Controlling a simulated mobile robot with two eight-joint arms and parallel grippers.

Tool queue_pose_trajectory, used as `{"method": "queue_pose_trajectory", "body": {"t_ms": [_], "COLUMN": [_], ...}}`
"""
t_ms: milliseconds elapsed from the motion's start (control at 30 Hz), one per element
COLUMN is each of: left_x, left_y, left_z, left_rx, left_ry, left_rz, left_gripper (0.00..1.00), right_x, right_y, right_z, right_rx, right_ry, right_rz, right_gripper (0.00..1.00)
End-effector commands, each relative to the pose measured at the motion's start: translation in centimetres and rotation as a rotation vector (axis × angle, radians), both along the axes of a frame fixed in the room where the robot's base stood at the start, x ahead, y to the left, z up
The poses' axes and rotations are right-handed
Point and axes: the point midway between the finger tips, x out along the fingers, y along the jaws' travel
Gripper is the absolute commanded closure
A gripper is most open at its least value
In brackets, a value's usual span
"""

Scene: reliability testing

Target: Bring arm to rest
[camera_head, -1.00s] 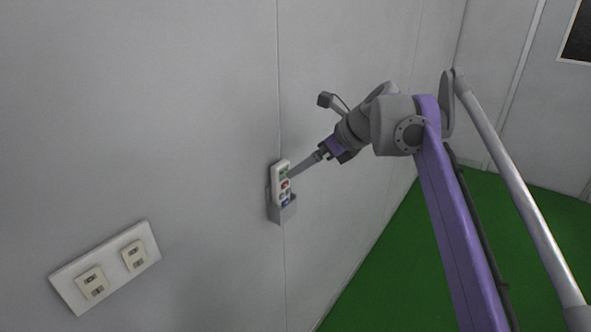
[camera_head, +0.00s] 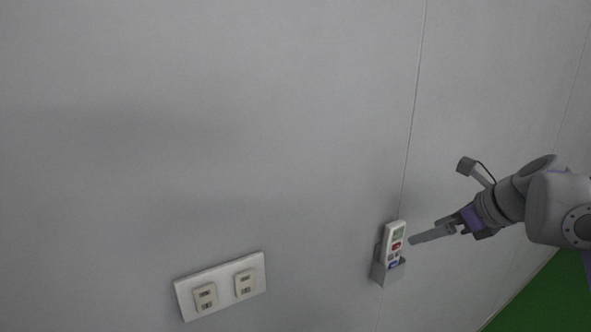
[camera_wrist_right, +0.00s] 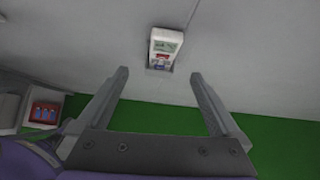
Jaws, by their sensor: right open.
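My right gripper (camera_head: 412,241) is at the right of the head view, just right of a white remote control and apart from it. In the right wrist view the right gripper (camera_wrist_right: 160,88) is open, with its two fingers spread and nothing between them. The remote (camera_head: 394,243) sits upright in a grey wall holder (camera_head: 395,273). The remote also shows beyond the fingertips in the right wrist view (camera_wrist_right: 165,45). My left gripper is not in view.
A white wall plate with two sockets (camera_head: 221,286) is on the wall (camera_head: 250,120) to the left. Green floor (camera_head: 550,300) shows at lower right. In the right wrist view a box with red parts (camera_wrist_right: 44,112) is at the left.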

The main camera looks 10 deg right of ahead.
Motion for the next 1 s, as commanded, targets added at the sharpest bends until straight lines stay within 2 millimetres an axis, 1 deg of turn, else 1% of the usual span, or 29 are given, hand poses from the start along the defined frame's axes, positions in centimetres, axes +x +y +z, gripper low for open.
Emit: {"method": "queue_pose_trajectory", "body": {"t_ms": [67, 167, 200, 267, 300, 367, 400, 467, 500, 600, 700, 800, 867, 1000], "left_x": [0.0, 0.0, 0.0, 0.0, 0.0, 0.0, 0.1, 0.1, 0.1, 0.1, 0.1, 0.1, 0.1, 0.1], "left_y": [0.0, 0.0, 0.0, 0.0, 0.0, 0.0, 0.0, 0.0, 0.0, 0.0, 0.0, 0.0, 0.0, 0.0], "left_z": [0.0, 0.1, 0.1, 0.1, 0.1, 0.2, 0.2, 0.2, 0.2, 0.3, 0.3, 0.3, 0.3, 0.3], "left_rx": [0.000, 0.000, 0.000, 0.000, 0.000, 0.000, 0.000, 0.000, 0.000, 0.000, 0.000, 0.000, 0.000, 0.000], "left_ry": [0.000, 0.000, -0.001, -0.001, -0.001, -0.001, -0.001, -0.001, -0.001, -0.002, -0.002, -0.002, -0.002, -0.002], "left_rz": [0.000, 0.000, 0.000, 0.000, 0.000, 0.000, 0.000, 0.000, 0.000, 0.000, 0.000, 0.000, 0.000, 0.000], "left_gripper": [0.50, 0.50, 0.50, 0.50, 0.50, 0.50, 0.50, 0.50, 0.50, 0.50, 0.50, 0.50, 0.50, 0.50], "right_x": [-0.6, -2.4, -3.4, -5.3, -6.6, -8.9, -10.4, -12.8, -14.3, -17.6, -20.0, -21.3, -21.7, -21.7], "right_y": [1.9, 5.3, 6.8, 9.0, 10.4, 12.2, 13.2, 14.6, 15.3, 16.6, 17.1, 17.3, 17.3, 17.3], "right_z": [-1.9, -5.9, -8.0, -11.3, -13.5, -16.8, -19.0, -22.2, -24.1, -28.4, -31.3, -33.0, -33.4, -33.4], "right_rx": [-0.098, -0.311, -0.415, -0.577, -0.684, -0.840, -0.941, -1.087, -1.177, -1.368, -1.502, -1.578, -1.600, -1.602], "right_ry": [-0.004, -0.023, -0.034, -0.057, -0.075, -0.104, -0.128, -0.163, -0.187, -0.241, -0.281, -0.304, -0.309, -0.309], "right_rz": [0.114, 0.365, 0.493, 0.700, 0.841, 1.058, 1.202, 1.416, 1.549, 1.845, 2.056, 2.181, 2.216, 2.220], "right_gripper": [0.00, 0.00, 0.00, 0.00, 0.00, 0.00, 0.00, 0.00, 0.00, 0.00, 0.00, 0.00, 0.00, 0.00]}}
